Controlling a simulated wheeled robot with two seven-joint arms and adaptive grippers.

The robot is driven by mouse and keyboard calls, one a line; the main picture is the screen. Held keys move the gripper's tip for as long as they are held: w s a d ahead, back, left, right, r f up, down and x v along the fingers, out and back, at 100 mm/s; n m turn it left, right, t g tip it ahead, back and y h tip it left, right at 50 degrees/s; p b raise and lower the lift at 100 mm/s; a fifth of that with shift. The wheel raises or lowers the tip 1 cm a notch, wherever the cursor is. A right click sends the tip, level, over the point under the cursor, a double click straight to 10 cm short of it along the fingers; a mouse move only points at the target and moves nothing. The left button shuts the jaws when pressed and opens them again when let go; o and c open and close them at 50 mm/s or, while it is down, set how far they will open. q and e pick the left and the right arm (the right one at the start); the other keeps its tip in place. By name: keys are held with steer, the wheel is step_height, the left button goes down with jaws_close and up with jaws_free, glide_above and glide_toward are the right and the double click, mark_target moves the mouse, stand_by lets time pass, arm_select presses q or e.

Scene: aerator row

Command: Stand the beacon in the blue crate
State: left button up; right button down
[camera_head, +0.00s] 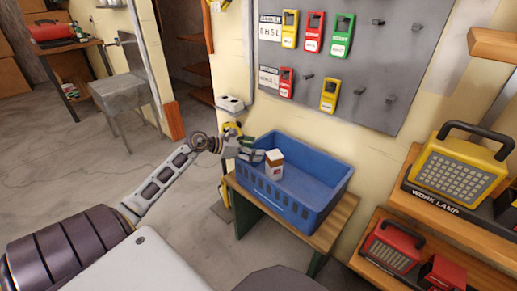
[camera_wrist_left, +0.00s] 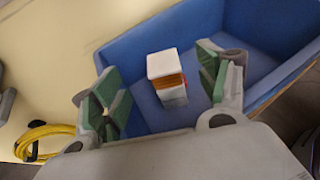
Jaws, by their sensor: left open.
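The beacon (camera_head: 274,165), a small block with white and orange parts, stands upright inside the blue crate (camera_head: 322,208), near the crate's left end. In the left wrist view the beacon (camera_wrist_left: 166,77) shows a white top, an orange band and a pale lower part, in front of the blue crate wall (camera_wrist_left: 130,52). My left gripper (camera_head: 254,154) is at the crate's left end, beside the beacon. Its green-padded fingers are spread wide on both sides of the beacon, with visible gaps. The beacon's foot is partly hidden in the wrist view. My right gripper is not seen.
The crate sits on a wooden bench (camera_head: 340,222) against the wall. A grey pegboard (camera_head: 365,65) with coloured devices hangs above. Shelves with a yellow work lamp (camera_head: 455,168) and red lamps stand at the right. A yellow coil (camera_wrist_left: 40,140) is beside the crate. The crate's right part is empty.

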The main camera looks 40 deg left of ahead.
arm_select(q)
steer(key=shift+v, duration=1.6)
